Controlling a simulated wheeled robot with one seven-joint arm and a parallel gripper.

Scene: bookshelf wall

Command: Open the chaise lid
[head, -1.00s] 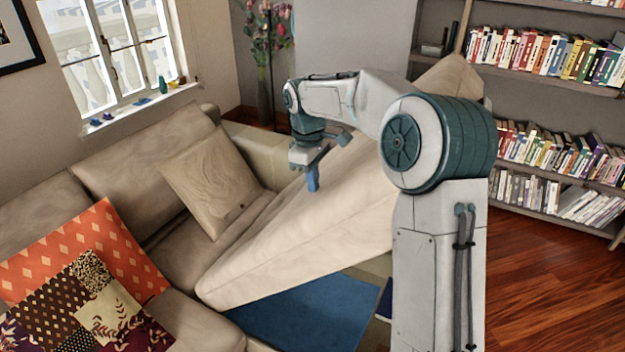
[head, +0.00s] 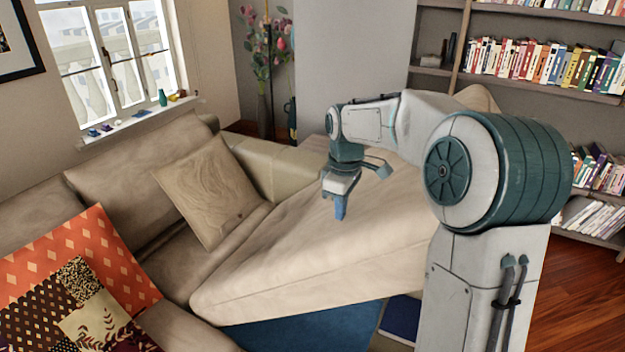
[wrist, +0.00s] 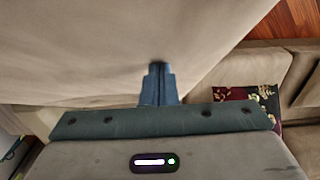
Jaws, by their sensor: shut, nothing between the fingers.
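The chaise lid (head: 300,255) is a long beige cushion panel in the head view. It is tilted, with a dark blue surface (head: 290,328) showing in the gap under its front edge. My gripper (head: 340,212) hangs over the lid's upper face, its blue fingers pointing down and close together. In the wrist view the shut fingers (wrist: 160,70) are against or just over the beige lid surface (wrist: 80,50). I cannot tell whether they touch it. Nothing shows between them. My arm hides the lid's right part.
The sofa seat with a beige pillow (head: 207,190) and patterned pillows (head: 75,270) lies to the left. A vase of flowers (head: 265,75) stands behind. Bookshelves (head: 540,60) line the right wall. Wooden floor (head: 580,285) is clear at the right.

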